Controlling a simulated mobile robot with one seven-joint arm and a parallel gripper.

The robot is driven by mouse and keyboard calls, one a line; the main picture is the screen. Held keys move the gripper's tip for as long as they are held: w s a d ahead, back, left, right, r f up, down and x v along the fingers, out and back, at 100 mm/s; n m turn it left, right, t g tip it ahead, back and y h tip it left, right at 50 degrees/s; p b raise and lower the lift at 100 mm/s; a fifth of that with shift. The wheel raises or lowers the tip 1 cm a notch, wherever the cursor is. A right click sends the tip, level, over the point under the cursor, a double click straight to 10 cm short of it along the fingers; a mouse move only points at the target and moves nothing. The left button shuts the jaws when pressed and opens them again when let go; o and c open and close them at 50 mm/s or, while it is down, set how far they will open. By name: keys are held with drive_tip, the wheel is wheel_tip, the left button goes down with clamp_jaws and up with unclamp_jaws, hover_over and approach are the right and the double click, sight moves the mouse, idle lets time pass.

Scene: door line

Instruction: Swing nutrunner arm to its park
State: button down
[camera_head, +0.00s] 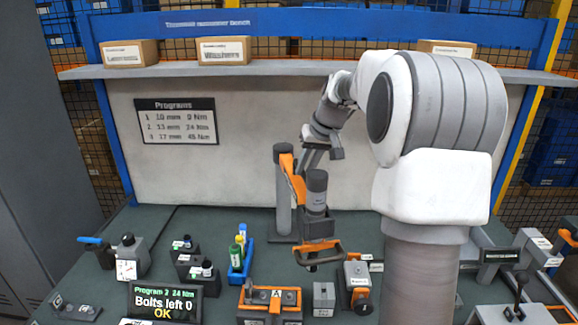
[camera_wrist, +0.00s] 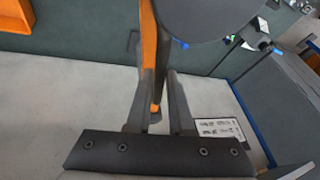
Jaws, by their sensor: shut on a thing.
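The nutrunner arm (camera_head: 291,175) is an orange and grey link reaching from a grey post (camera_head: 283,205) to the upright dark nutrunner body (camera_head: 316,190). My gripper (camera_head: 312,158) is shut on the nutrunner arm, close above and behind the body. In the wrist view, my gripper's fingers (camera_wrist: 160,105) stand on both sides of an orange and grey part of the nutrunner arm (camera_wrist: 148,50). The nutrunner body (camera_wrist: 210,15) fills the top of that view. An orange bracket with a dark loop (camera_head: 316,248) shows below the body; whether they touch is unclear. I cannot identify the park.
A display (camera_head: 162,303) reads "Program 2 24 Nm, Bolts left 0, OK". An orange-and-grey fixture (camera_head: 270,304), a small grey block (camera_head: 324,298) and a grey and orange unit (camera_head: 357,285) stand in front. A blue bottle rack (camera_head: 241,262) is left. A shelf (camera_head: 270,69) runs above.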

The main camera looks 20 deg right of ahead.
drive_tip(key=w+d+n+g+y+p, duration=0.1)
drive_tip(key=w+d+n+y+p, duration=0.1)
drive_tip(key=d+n+p, duration=0.5)
drive_tip(key=shift+w+d+n+g+y+p, duration=0.4)
drive_tip(key=shift+d+p, duration=1.75)
drive_tip(key=shift+d, duration=2.75)
drive_tip(key=c, duration=0.8)
unclamp_jaws()
drive_tip(key=shift+r, duration=0.1)
drive_tip(key=v, duration=0.7)
drive_tip(key=shift+r, duration=0.15)
